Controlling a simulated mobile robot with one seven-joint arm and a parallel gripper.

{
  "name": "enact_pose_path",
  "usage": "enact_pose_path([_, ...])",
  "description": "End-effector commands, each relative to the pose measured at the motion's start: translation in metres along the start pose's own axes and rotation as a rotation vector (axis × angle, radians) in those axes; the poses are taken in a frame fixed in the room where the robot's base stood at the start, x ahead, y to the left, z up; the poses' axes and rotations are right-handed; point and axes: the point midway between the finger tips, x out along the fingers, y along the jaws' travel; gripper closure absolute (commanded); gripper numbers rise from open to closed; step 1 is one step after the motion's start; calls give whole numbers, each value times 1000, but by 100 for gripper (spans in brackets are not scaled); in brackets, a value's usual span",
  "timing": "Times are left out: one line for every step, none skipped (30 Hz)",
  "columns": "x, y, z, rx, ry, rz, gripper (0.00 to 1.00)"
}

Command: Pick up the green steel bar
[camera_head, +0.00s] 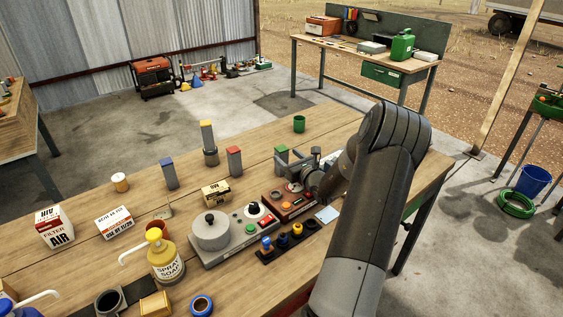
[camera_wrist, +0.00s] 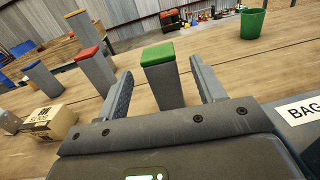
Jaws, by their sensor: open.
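The green steel bar is a grey upright block with a green top (camera_wrist: 160,72), standing on the wooden workbench (camera_head: 95,205). In the head view the green-topped bar (camera_head: 281,155) stands just left of my gripper (camera_head: 300,163), partly covered by it. In the wrist view my gripper (camera_wrist: 165,88) is open, with one finger on each side of the bar. The bar appears between the fingers or just beyond their tips, with gaps visible on both sides. It stands nearer the right finger at its top.
Similar bars with red (camera_head: 234,160), blue (camera_head: 169,172) and yellow (camera_head: 207,135) tops stand to the left. A green cup (camera_head: 299,123) stands behind. A control box with a grey knob (camera_head: 212,232) and a red-brown device (camera_head: 288,203) are in front. The bench behind the bar is mostly clear.

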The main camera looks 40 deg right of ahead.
Motion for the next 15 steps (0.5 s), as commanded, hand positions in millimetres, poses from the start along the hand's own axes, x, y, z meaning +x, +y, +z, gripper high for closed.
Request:
enact_pose_path([2, 0, 0, 0, 1, -1, 37])
enact_pose_path([4, 0, 0, 0, 0, -1, 37])
enact_pose_path([7, 0, 0, 0, 0, 0, 37])
enact_pose_path([11, 0, 0, 0, -1, 0, 37])
enact_pose_path([15, 0, 0, 0, 0, 1, 37])
enact_pose_path([22, 0, 0, 0, 0, 1, 37])
enact_pose_path([27, 1, 0, 0, 0, 2, 37])
enact_pose_path([33, 1, 0, 0, -1, 3, 37])
enact_pose_path([40, 1, 0, 0, 0, 2, 37])
enact_pose_path([44, 0, 0, 1, 0, 1, 37])
enact_pose_path([49, 0, 0, 1, 0, 0, 37])
enact_pose_path([54, 0, -1, 1, 1, 1, 37])
enact_pose_path([57, 0, 0, 0, 1, 1, 37])
enact_pose_path([60, 0, 0, 0, 0, 1, 37])
enact_pose_path([62, 0, 0, 0, 1, 1, 37])
